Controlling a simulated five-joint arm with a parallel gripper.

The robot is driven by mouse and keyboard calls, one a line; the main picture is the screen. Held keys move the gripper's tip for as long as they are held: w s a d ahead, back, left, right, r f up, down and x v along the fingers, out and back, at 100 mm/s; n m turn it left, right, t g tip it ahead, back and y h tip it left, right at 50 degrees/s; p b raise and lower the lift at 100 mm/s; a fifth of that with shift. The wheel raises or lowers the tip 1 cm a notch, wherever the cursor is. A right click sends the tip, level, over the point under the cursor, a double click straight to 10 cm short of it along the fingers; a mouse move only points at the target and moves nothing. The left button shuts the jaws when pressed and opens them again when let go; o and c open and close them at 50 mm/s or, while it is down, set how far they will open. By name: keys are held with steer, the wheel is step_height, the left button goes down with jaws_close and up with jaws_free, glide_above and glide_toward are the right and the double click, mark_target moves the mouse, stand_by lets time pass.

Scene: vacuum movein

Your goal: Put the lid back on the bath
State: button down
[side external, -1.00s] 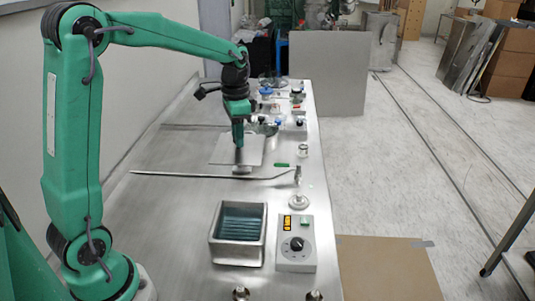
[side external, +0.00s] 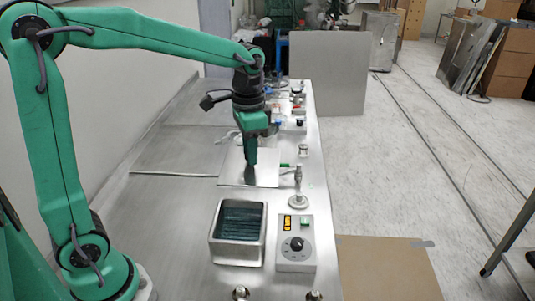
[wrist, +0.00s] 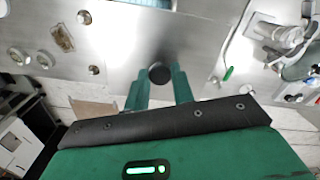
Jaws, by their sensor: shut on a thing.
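The lid (side external: 233,172) is a flat grey metal plate beyond the bath. My gripper (side external: 251,174) points down and is shut on the lid's black knob, which shows between the fingers in the wrist view (wrist: 160,73). The plate (wrist: 190,40) fills the middle of that view. The bath (side external: 237,254) is an open metal box with dark teal liquid or lining inside, nearer the camera than the lid. Its opening is uncovered. The exact height of the lid above the bench is hard to tell.
A control box (side external: 296,262) with a dial and lit display stands right of the bath. A round-based stand (side external: 298,201) is just right of the lid. Glassware and bottles crowd the far end. The bench left of the bath is clear.

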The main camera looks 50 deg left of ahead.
mark_target(236, 179)
steer(key=s+d+r, duration=0.1)
steer(key=s+d, duration=1)
steer(key=s, duration=0.1)
steer(key=shift+s+d+r, duration=0.2)
steer(key=shift+s+r, duration=0.05)
steer(key=shift+r, duration=0.05)
steer(key=w+a+f, duration=0.2)
steer(key=a, duration=0.1)
steer(key=w+a+f, duration=0.2)
steer(key=a, duration=0.1)
steer(key=w+a+f, duration=0.3)
steer(key=shift+a, duration=0.25)
steer(key=shift+f, duration=2)
steer(key=shift+f, duration=0.6)
steer(key=c, duration=1.2)
jaws_free()
